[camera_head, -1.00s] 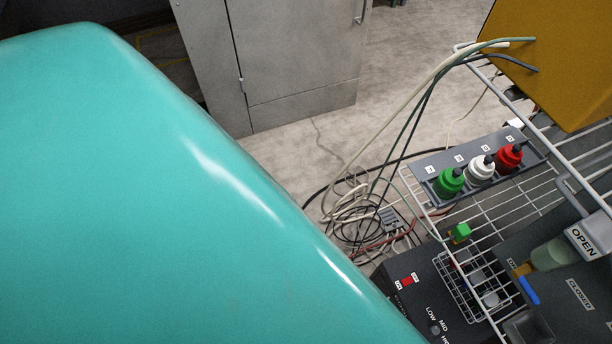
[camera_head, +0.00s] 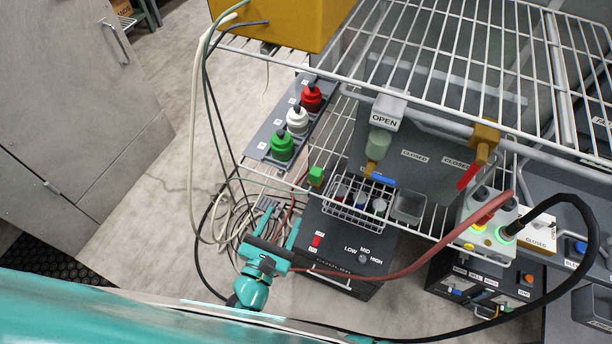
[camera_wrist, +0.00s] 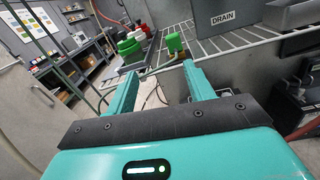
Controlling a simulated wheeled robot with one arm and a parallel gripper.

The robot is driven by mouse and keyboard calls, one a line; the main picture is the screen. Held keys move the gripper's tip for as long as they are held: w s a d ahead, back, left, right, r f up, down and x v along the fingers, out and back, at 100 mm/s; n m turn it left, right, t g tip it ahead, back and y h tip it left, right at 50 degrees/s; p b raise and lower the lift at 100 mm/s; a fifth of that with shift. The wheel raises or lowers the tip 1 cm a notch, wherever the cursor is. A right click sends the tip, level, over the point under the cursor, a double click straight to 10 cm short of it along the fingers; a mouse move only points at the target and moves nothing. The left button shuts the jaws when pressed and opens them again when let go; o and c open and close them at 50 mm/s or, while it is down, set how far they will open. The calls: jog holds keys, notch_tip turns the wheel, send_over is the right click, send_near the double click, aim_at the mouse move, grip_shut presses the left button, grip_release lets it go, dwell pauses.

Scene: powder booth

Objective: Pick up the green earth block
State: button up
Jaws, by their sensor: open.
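The green earth block (camera_head: 316,174) is a small bright green block at the left edge of the wire shelf, beside the wire basket. In the wrist view the green block (camera_wrist: 174,43) shows just beyond the fingertips, nearer the right finger, with a yellow-brown part under it. My teal gripper (camera_head: 281,222) is below and left of the block in the head view. In the wrist view my gripper (camera_wrist: 160,70) has its two fingers apart with nothing between them. The gripper is apart from the block.
A rack of green, white and red bottles (camera_head: 297,120) stands behind the block. A wire basket (camera_head: 360,196) and a dark cooler box (camera_head: 345,250) are to its right and below. Loose cables (camera_head: 235,215) hang left of the shelf. An upper wire shelf (camera_head: 440,50) overhangs the right side.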

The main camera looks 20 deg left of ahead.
jog(key=d+h, duration=0.1)
jog(key=d, duration=0.1)
jog(key=p, duration=0.3)
send_near(318, 169)
jog(key=shift+n, duration=0.4)
jog(key=w, duration=0.4)
jog(key=shift+w+a+f, duration=0.25)
jog(key=shift+w, duration=0.15)
jog(key=shift+w+f, duration=0.1)
jog(key=shift+w, duration=0.45)
jog(key=shift+w+d+p, duration=0.1)
jog(key=shift+w+p, duration=0.35)
jog(key=shift+p, duration=0.05)
jog(key=shift+w+d+p, duration=0.15)
jog(key=shift+w+p, duration=0.45)
jog(key=shift+w, duration=0.45)
jog(key=shift+w+d+p, duration=0.1)
jog(key=shift+w+p, duration=0.45)
jog(key=shift+w, duration=0.5)
jog(key=shift+f, duration=0.1)
jog(key=c, duration=1)
